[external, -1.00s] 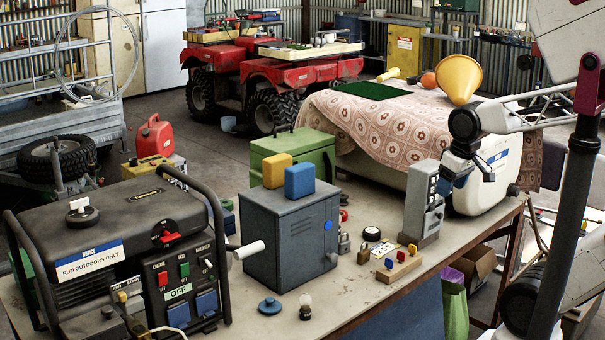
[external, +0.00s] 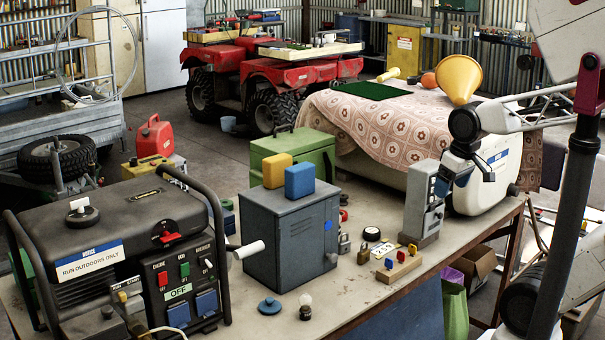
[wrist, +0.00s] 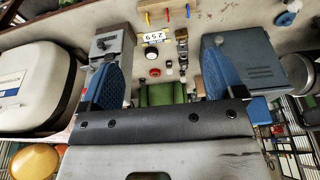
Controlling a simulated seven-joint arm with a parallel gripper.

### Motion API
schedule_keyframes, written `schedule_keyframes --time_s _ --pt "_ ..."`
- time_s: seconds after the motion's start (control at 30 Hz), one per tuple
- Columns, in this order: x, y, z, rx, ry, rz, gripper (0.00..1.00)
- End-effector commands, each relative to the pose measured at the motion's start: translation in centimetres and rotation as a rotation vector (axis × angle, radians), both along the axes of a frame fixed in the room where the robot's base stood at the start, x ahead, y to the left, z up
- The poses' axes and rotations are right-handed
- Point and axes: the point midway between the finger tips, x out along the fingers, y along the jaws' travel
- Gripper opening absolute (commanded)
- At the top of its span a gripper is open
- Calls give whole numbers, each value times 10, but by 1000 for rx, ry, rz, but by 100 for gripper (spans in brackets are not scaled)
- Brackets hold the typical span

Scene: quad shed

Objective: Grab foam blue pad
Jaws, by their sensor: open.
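The blue foam pad (external: 299,181) stands upright on top of the grey metal cabinet (external: 285,240), beside a yellow pad (external: 277,170). The cabinet (wrist: 245,65) shows behind the right finger there. A blue patch (wrist: 259,110) shows below it; I cannot tell whether it is the pad.
A grey metal stand (external: 424,203) and the white tank (external: 477,185) are close to my gripper.

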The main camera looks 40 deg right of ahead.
Motion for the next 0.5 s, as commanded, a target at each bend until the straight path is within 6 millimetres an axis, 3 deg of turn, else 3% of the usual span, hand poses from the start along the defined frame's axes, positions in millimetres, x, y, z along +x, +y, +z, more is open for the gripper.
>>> schedule_keyframes --time_s 0.07,0.33,0.5 --pt "0 0 0 0 0 0 100" --pt "1 1 0 2 -3 3 100" --pt "14 12 1 30 -41 35 100"
